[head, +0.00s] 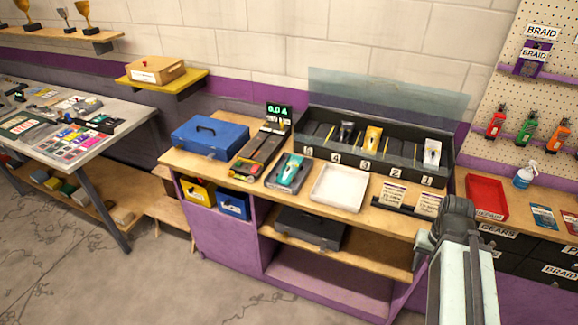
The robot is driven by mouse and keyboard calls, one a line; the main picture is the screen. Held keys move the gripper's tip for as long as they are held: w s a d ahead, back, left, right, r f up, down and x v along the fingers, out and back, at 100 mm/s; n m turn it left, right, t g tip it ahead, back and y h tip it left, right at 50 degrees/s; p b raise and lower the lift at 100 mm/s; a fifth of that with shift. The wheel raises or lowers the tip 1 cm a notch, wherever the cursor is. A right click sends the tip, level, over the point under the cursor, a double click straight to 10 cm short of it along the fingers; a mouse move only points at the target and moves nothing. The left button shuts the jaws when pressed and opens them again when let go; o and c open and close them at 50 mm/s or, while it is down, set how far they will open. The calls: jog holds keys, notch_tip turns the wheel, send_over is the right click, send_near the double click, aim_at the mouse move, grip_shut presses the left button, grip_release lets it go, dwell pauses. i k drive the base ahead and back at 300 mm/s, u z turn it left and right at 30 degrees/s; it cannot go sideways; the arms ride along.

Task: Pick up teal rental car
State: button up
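The teal rental car (291,173) sits on a small dark tray (272,180) on the wooden counter, between the display unit and the white tray. Its top is in plain view and nothing covers it. My arm shows at the lower right as a pale link and a dark grey joint, well to the right of the car. My gripper's fingers are not in view.
A white tray (317,190) lies right of the car, and a blue case (182,145) lies left. Behind stands a black numbered rack (441,178) with several cars and a clear screen (390,97). A red tray (475,190) lies far right.

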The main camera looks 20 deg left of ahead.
aim_at(294, 164)
jog(key=u, duration=0.75)
jog(key=i, duration=1.2)
jog(key=u, duration=2.7)
